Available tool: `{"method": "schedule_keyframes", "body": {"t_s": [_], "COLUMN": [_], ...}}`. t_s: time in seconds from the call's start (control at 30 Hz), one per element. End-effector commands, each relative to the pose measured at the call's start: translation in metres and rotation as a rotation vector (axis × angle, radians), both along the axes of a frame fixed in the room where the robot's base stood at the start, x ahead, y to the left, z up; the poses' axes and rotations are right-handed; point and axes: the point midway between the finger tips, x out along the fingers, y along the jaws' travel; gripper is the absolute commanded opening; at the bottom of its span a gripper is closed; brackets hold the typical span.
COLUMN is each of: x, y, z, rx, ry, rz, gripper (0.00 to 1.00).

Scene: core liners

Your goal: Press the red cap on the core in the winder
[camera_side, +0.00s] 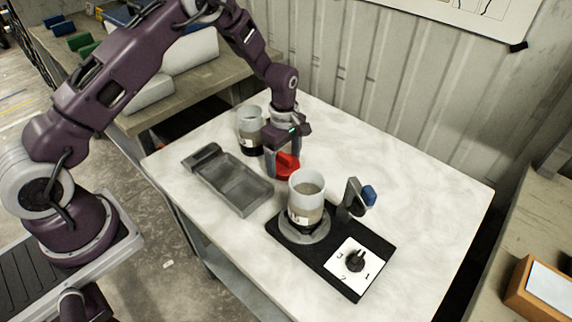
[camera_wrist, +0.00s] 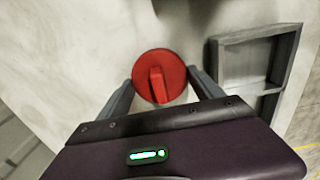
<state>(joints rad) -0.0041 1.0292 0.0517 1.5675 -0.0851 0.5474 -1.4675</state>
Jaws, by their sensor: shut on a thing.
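My gripper (camera_wrist: 160,90) is shut on the red cap (camera_wrist: 158,70), a round disc with a raised grip bar. In the side view the red cap (camera_side: 287,166) is between the fingers of my gripper (camera_side: 283,165), low near the table and behind the winder. I cannot tell whether it touches the table. The winder (camera_side: 345,255) is a black base with a round grey holder. A clear core (camera_side: 307,195) with a dark, labelled lower part stands upright in that holder. Its top looks open, with no cap on it.
A second clear core (camera_side: 250,130) stands behind and left of my gripper. A grey divided tray (camera_side: 228,180) lies at left; its edge shows in the wrist view (camera_wrist: 258,60). The winder carries a blue-tipped lever (camera_side: 362,195) and a numbered dial (camera_side: 355,261). The table's right side is clear.

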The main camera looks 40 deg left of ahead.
Motion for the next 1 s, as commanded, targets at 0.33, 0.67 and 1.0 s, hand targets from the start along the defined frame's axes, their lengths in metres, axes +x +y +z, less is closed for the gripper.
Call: {"method": "schedule_keyframes", "body": {"t_s": [0.33, 0.67, 1.0], "x": [0.001, 0.000, 0.002], "y": [0.000, 0.000, 0.000], "z": [0.035, 0.059, 0.080], "rx": [0.001, 0.000, 0.001], "ry": [-0.002, 0.000, -0.006], "rz": [-0.001, 0.000, -0.001], "gripper": [0.43, 0.43, 0.43]}}
